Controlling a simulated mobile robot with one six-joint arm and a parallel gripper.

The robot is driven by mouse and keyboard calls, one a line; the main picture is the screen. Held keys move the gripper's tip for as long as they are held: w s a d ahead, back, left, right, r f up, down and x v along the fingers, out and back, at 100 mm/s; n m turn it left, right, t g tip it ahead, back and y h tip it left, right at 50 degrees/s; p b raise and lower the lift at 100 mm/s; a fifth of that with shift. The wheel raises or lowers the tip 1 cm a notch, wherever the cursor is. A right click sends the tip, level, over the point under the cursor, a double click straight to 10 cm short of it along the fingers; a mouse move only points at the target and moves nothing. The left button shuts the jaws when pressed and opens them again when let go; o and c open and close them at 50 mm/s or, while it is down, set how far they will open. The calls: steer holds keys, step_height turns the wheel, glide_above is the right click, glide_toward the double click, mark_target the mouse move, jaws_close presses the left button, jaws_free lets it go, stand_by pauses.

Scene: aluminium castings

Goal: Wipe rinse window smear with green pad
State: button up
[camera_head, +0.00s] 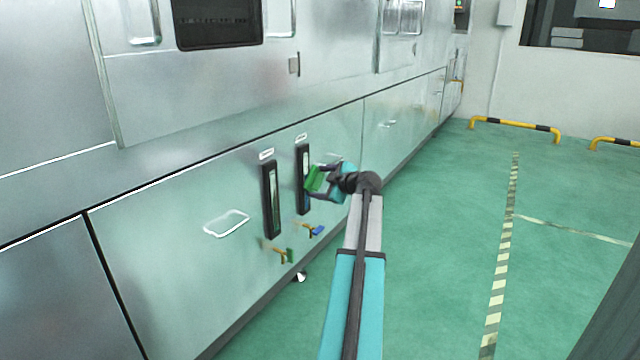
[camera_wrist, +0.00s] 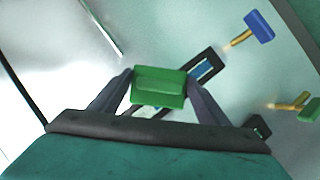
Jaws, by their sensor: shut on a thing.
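My gripper (camera_head: 318,182) is shut on a green pad (camera_head: 314,177), held at the front of the steel machine. In the wrist view, the pad (camera_wrist: 160,84) sits between the two fingers of my gripper (camera_wrist: 158,90). Two tall, narrow, black-framed windows are set in the lower panel. The pad is close to the right window (camera_head: 301,165) and, in the wrist view, covers part of one window (camera_wrist: 208,64). I cannot tell whether the pad touches it. The left window (camera_head: 271,200) is uncovered. No smear can be made out, and the label plates above the windows are unreadable.
Below the windows, a blue-handled valve (camera_head: 316,230) and a green-handled valve (camera_head: 287,256) stick out from the panel. A white-outlined hatch or handle (camera_head: 227,223) lies to the left. Green floor (camera_head: 440,260) is open to the right, with a yellow-black barrier (camera_head: 515,126) farther back.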

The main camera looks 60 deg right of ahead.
mark_target(307, 179)
steer(key=shift+w+r+p, duration=0.2)
steer(key=shift+r+p, duration=0.15)
steer(key=shift+r, duration=0.9)
steer(key=shift+a, duration=0.1)
steer(key=shift+a, duration=0.1)
steer(key=shift+a+b, duration=0.4)
steer(key=shift+a, duration=1.6)
steer(key=shift+s+d+r+p, duration=0.15)
steer(key=shift+r+p, duration=0.1)
steer(key=shift+r, duration=0.35)
steer(key=shift+s+r+p, duration=0.1)
steer(key=shift+r+p, duration=0.1)
steer(key=shift+r, duration=0.35)
